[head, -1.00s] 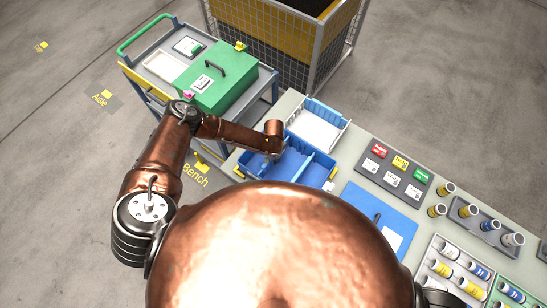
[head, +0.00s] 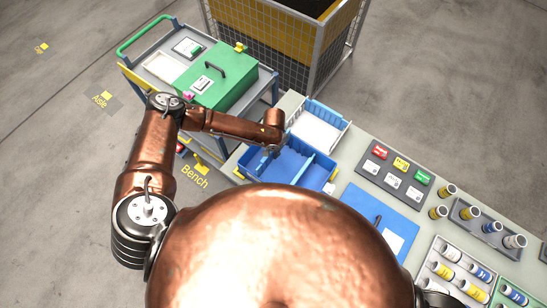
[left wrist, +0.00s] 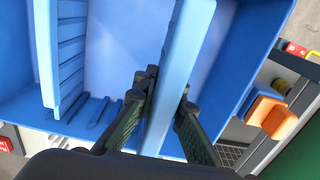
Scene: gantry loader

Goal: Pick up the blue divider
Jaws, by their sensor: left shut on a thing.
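The blue divider (left wrist: 180,70) is a long light-blue strip in the left wrist view, running from the top edge down between my fingers. My left gripper (left wrist: 160,95) is shut on it, with one dark finger on each side. In the head view my left gripper (head: 269,154) is over the left part of the blue bin (head: 283,180), and it mostly hides the held divider. A second light-blue divider (left wrist: 52,60) stands in the bin, apart from my fingers. I cannot tell how far the held divider is clear of the bin floor. My right gripper is out of view.
A blue-sided tray with a white inside (head: 318,130) stands behind the bin. A cart with a green box (head: 222,82) is at the upper left. A dark button panel (head: 394,172) and a blue mat (head: 375,212) lie to the right on the bench.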

